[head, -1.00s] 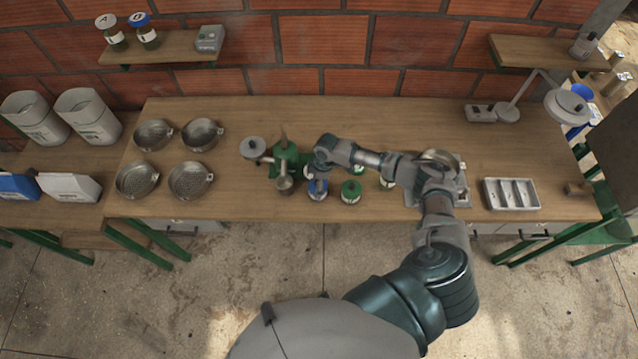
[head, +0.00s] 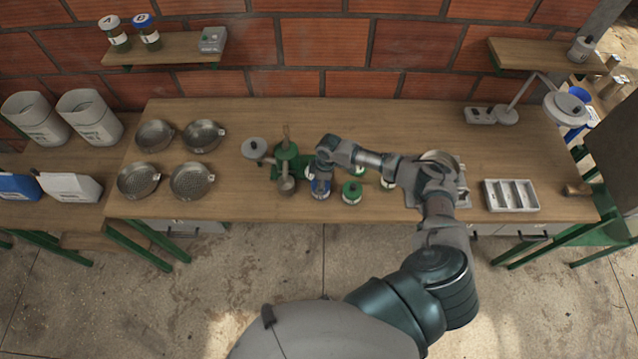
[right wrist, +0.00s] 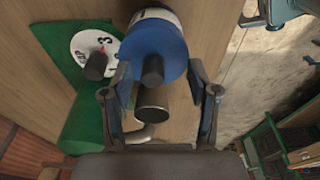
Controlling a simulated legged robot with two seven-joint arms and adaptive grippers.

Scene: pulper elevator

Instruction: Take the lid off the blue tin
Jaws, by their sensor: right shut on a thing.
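The blue tin (head: 320,187) stands near the front edge of the workbench, between the green hand mill and a green-topped tin. In the right wrist view its round blue lid (right wrist: 160,45) has a dark knob, and a white label shows beyond it. My right gripper (right wrist: 158,74) is over the tin, its two fingers on opposite sides of the lid and shut on it. In the head view my right gripper (head: 321,171) partly hides the tin's top. I cannot see a gap between lid and tin.
The green hand mill (head: 287,165) stands close on the left. A green-topped tin (head: 352,191) stands close on the right. Several metal sieves (head: 191,181) lie at the left, and a grey divided tray (head: 511,195) at the right. The bench's back middle is clear.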

